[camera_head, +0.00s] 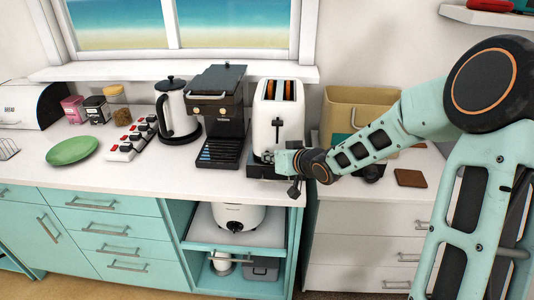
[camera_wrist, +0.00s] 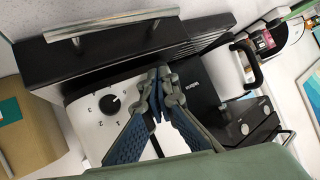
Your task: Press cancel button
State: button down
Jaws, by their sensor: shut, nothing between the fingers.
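The white toaster (camera_head: 268,105) stands on the counter to the right of the coffee machine, with browned slices in its top slots and a vertical lever slot on its front. In the wrist view its white front (camera_wrist: 90,112) shows a black dial (camera_wrist: 110,105) ringed by numbers. My gripper (camera_wrist: 157,82) has its fingertips together and empty, close in front of the toaster beside the dial. I cannot tell whether they touch it. In the head view my gripper (camera_head: 290,172) is low at the toaster's front right. I cannot make out a cancel button; the fingers cover part of the face.
The black coffee machine (camera_head: 222,105) and white kettle (camera_head: 177,110) stand left of the toaster. A switched power strip (camera_head: 133,138) and green plate (camera_head: 72,150) lie further left. A tan box (camera_head: 360,103) and small brown item (camera_head: 410,178) are on the right. The counter front is mostly clear.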

jog(key=shift+s, duration=0.7)
jog(key=shift+s, duration=0.1)
jog(key=shift+s+a, duration=0.1)
jog(key=shift+s, duration=2.3)
